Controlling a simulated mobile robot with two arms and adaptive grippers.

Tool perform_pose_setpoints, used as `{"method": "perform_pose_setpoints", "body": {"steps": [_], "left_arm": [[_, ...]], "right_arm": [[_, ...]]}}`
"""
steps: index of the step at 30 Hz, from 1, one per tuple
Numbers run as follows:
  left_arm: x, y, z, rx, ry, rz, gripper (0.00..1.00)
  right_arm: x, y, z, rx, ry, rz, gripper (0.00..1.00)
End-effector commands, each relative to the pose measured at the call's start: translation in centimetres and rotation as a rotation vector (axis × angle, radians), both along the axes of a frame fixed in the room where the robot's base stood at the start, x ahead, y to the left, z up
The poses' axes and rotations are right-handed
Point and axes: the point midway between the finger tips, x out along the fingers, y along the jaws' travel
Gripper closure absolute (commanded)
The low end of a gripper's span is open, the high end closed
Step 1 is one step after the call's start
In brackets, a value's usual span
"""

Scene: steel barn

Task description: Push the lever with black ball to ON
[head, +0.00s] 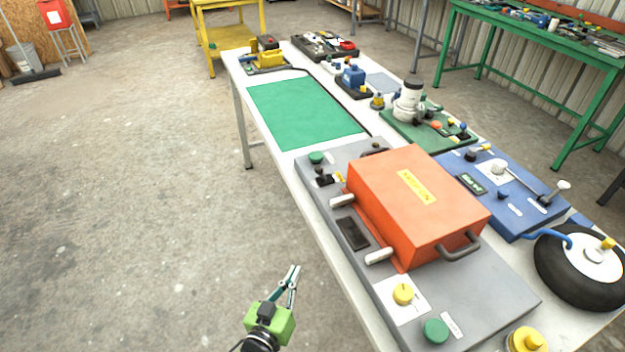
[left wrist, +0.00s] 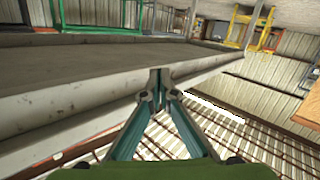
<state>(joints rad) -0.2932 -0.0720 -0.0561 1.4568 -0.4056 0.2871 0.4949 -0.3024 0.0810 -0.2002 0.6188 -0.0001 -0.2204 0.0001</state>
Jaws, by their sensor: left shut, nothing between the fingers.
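My left gripper (head: 294,271) is shut and empty, low over the floor to the left of the long table's front part. In the left wrist view its fingertips (left wrist: 160,78) meet just in front of the table edge (left wrist: 205,68). I cannot tell for certain which control is the lever with the black ball. A small black control (head: 323,177) stands at the left of the grey panel (head: 480,308). The blue panel (head: 530,222) at the right carries a thin rod lever (head: 523,183) and a dark knob (head: 471,155). No ON label is readable. My right gripper is not in view.
A large orange box (head: 395,208) with handles covers much of the grey panel. A yellow knob (head: 403,293) and green button (head: 435,331) sit in front of it. A black wheel (head: 575,268) lies at right. A green mat (head: 303,112) and open floor (head: 140,200) are clear.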

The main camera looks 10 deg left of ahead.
Motion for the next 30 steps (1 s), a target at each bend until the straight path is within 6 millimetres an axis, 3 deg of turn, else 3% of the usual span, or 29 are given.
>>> {"method": "perform_pose_setpoints", "body": {"steps": [1, 3, 6, 9, 13, 23, 30], "left_arm": [[0.9, 0.0, 3.6, -0.020, -0.076, 0.002, 1.00], [1.6, 0.1, 7.6, -0.040, -0.164, 0.000, 1.00], [2.1, 0.2, 12.0, -0.061, -0.258, -0.005, 1.00], [2.2, 0.2, 14.6, -0.072, -0.314, -0.011, 1.00], [2.2, 0.2, 15.9, -0.079, -0.343, -0.014, 1.00], [2.3, 0.2, 15.9, -0.078, -0.343, -0.014, 1.00], [4.9, -0.3, 16.5, -0.077, -0.346, -0.015, 1.00]], "right_arm": [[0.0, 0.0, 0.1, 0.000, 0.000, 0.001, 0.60], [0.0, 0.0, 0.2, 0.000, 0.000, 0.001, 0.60], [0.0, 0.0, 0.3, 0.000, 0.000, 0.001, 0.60], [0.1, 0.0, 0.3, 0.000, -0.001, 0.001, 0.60], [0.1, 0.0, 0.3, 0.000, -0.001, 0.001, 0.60], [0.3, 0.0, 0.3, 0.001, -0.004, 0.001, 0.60], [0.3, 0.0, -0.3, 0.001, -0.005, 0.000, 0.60]]}}
